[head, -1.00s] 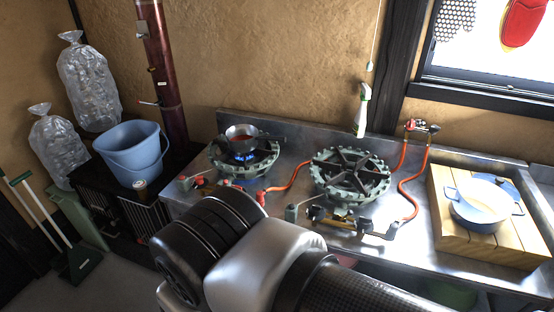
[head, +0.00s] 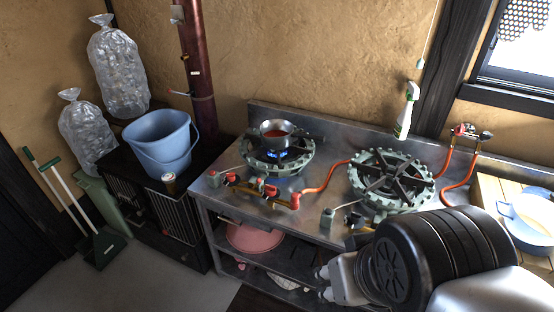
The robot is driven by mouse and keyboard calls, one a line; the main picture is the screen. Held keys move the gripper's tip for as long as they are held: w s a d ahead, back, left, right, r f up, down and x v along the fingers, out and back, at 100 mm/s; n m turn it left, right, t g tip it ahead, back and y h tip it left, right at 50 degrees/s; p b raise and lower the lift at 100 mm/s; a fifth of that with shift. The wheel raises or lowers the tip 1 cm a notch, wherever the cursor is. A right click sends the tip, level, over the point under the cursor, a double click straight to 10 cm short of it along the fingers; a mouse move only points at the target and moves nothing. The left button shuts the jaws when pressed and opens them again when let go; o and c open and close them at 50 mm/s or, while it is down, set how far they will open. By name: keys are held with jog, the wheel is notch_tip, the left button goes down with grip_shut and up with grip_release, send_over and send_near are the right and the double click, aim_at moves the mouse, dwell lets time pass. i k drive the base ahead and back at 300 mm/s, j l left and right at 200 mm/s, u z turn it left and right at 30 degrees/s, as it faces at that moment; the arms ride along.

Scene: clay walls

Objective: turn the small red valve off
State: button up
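The lit left burner (head: 277,155) has small red valve handles along the brass gas pipe at its front: one at the left end (head: 231,178), one near the middle (head: 268,189) and one at the right end (head: 295,201). A blue flame burns under a small pan (head: 276,131) with red contents. Another red-handled valve (head: 465,129) sits on the wall fitting at the back right. I cannot tell which one the task means. My arm covers the lower right, apart from the left burner's valves. I cannot make out my gripper's fingers.
The unlit right burner (head: 391,181) stands partly behind my arm. An orange hose (head: 325,175) crosses the steel counter. A spray bottle (head: 406,112) stands at the back. The floor at left front is clear.

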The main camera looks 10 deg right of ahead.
aim_at(231, 177)
jog(key=i+l+u, duration=0.15)
jog(key=i, duration=1)
